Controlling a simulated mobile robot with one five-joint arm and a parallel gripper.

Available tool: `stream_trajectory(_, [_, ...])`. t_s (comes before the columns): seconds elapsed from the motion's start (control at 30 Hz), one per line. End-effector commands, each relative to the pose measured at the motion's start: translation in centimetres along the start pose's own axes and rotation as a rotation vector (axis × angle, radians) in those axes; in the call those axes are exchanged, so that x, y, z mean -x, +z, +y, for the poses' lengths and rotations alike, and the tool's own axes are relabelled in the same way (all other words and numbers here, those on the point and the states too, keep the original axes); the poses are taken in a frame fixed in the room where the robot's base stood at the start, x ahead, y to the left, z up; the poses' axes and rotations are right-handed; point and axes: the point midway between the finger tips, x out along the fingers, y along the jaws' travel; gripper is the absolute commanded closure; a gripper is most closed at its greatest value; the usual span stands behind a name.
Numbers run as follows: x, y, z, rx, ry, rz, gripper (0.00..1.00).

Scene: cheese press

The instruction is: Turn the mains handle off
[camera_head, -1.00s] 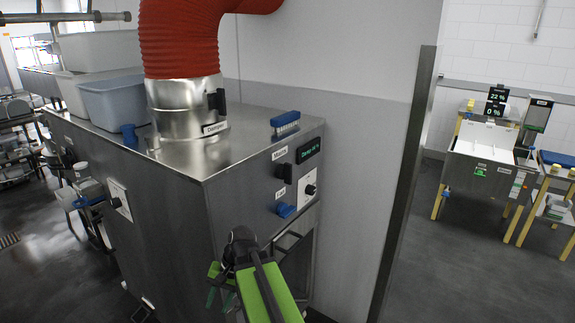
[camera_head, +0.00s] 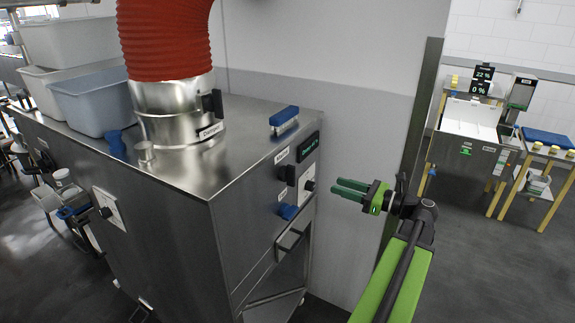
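The mains handle (camera_head: 287,174) is a small black handle on the right-hand face of the steel cabinet (camera_head: 190,250), below a small white label that seems to read Mains. It sits left of a white plate with a black knob (camera_head: 309,186) and above a blue knob (camera_head: 288,211). My gripper (camera_head: 338,189) is right of this face and points left toward it. Its two dark green fingers show a narrow gap with nothing between them. In the picture it is apart from the handle; the exact depth between them is hard to tell.
A dark display (camera_head: 308,147) is above the knob plate, and a bar handle (camera_head: 292,240) is below. A blue-topped item (camera_head: 284,121) and a red duct (camera_head: 165,40) with a metal collar stand on the cabinet. A steel post (camera_head: 415,130) rises behind my arm.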

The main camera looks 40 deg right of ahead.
Motion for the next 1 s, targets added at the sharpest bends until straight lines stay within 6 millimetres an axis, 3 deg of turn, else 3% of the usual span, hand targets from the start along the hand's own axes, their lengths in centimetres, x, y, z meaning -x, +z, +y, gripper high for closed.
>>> stream_trajectory(0.13, [-0.2, 0.0, 0.0, -0.003, -0.001, -0.002, 0.66])
stream_trajectory(0.27, [-2.0, 0.0, 0.0, -0.001, 0.002, -0.001, 0.66])
stream_trajectory(0.7, [-12.8, 0.0, -0.1, 0.000, 0.002, 0.000, 0.66])
stream_trajectory(0.9, [-16.2, -0.1, -0.1, 0.000, -0.001, 0.000, 0.66])
stream_trajectory(1.0, [-17.0, -0.1, -0.2, 0.001, -0.003, 0.000, 0.66])
